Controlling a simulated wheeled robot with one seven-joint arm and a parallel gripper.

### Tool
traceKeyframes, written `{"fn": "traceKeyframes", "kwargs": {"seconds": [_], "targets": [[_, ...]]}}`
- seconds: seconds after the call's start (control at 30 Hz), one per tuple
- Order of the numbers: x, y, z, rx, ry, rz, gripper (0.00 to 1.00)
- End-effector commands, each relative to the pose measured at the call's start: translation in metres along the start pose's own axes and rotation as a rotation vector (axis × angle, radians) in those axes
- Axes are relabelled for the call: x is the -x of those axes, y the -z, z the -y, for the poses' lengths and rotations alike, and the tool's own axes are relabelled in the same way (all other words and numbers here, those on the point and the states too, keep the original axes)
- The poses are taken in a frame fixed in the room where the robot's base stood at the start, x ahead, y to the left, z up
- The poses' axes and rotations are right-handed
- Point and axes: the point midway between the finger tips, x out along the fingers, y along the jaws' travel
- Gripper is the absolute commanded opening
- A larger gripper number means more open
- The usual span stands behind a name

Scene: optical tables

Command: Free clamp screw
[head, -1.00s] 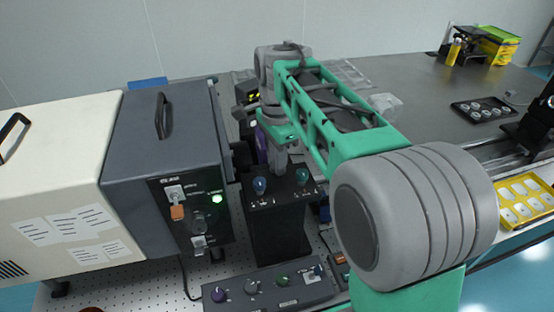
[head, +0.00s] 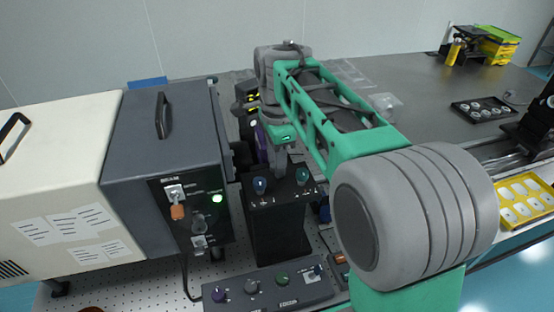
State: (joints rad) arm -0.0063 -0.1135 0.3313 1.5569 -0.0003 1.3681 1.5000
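My gripper (head: 280,167) points down just behind the top of a black box (head: 277,225) that carries a blue knob (head: 260,185) and a green knob (head: 302,176). Its fingertips are small and partly hidden, so I cannot tell whether they are open or shut, or touching anything. A purple round part (head: 262,143) shows just left of the gripper, partly covered by it. I cannot make out a clamp screw; it may be hidden by my gripper and arm.
A dark grey instrument box (head: 165,150) with a green light and a cream box (head: 55,190) stand at left. A control panel with several knobs (head: 265,288) lies in front. A yellow tray (head: 524,200) and a black tray (head: 484,110) lie at right. The grey table (head: 420,85) is mostly clear at the back.

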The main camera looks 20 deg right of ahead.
Motion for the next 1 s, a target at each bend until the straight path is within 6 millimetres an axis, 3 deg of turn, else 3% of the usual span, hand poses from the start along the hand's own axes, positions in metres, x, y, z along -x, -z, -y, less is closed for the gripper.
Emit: {"fn": "traceKeyframes", "kwargs": {"seconds": [0.1,0.37,0.47,0.73,1.0], "targets": [[0.0,0.0,0.0,0.0,0.0,0.0,0.48],[0.002,0.0,0.001,-0.001,0.002,0.0,0.48],[0.013,0.0,0.001,-0.001,0.004,0.0,0.48],[0.065,0.0,0.001,0.0,0.003,0.0,0.48],[0.079,0.0,0.0,0.0,0.0,0.0,0.48]]}}
